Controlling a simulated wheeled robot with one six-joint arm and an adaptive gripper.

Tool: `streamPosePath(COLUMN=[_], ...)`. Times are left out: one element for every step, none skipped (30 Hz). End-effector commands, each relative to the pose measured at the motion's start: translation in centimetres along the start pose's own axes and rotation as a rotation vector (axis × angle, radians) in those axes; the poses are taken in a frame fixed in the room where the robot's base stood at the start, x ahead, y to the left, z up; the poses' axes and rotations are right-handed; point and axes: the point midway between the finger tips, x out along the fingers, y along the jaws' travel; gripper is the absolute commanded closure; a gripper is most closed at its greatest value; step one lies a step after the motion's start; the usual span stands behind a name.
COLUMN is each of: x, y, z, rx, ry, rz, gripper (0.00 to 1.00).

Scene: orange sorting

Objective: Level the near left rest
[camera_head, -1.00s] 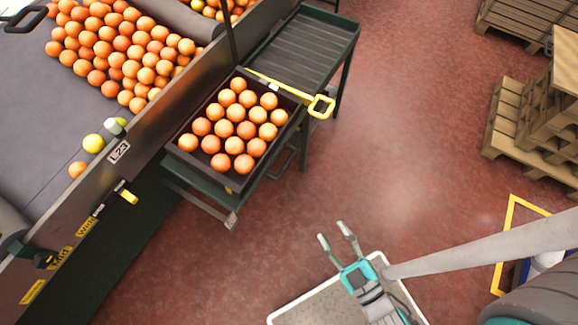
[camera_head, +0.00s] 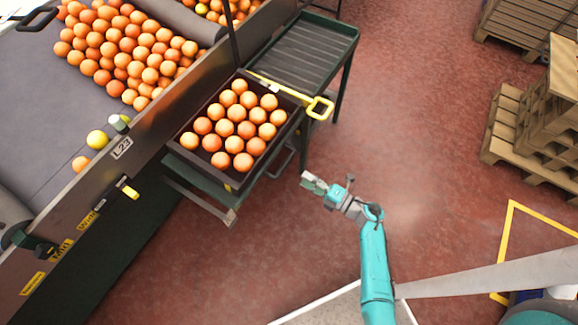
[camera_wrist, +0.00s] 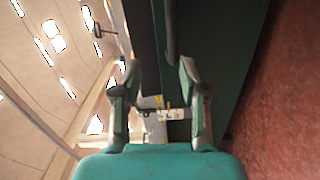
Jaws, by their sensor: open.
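A dark crate (camera_head: 181,160) full of oranges sits on a green rest (camera_head: 207,188) beside the sorting machine. The rest appears to slope down toward its near edge, which has a metal bracket (camera_head: 230,217). A yellow lever or handle (camera_head: 318,107) shows at the crate's far right corner. My gripper (camera_head: 308,182) is in the air to the right of the crate, apart from it and pointing toward it. In the wrist view my open gripper (camera_wrist: 160,90) has nothing between its fingers; a pale fitting with yellow bits (camera_wrist: 158,118) shows beyond them.
A roller stand (camera_head: 303,48) adjoins the crate at the back. The sorting machine's side wall (camera_head: 150,130) runs along the left, with heaped oranges on its belt. Wooden pallets (camera_head: 510,120) stand at the right. The red floor (camera_head: 420,150) between is clear.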

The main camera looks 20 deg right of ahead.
Motion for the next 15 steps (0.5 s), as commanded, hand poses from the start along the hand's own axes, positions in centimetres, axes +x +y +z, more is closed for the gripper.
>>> streamPosePath(x=[0.2,0.2,0.3,0.3,0.3,0.4,0.4,0.5,0.7,0.9,1.2,1.6,2.0,2.5,3.1], y=[-0.3,-0.5,-0.7,-0.9,-1.0,-1.1,-1.1,-1.2,-1.2,-1.2,-1.2,-1.3,-1.3,-1.3,-1.4], z=[1.2,1.5,2.0,2.2,2.4,2.5,2.6,2.6,2.6,2.6,2.6,2.5,2.5,2.5,2.4], rx=[-0.022,-0.031,-0.041,-0.047,-0.051,-0.055,-0.057,-0.059,-0.06,-0.06,-0.06,-0.06,-0.06,-0.06,-0.06], ry=[0.014,0.023,0.032,0.038,0.044,0.049,0.051,0.053,0.054,0.055,0.055,0.055,0.056,0.056,0.056], rz=[-0.018,-0.028,-0.04,-0.047,-0.052,-0.057,-0.059,-0.061,-0.062,-0.062,-0.062,-0.062,-0.062,-0.062,-0.062], gripper=[0.57,0.57,0.57,0.57,0.57,0.57,0.57,0.57,0.57,0.57,0.57,0.57,0.57,0.57,0.57])
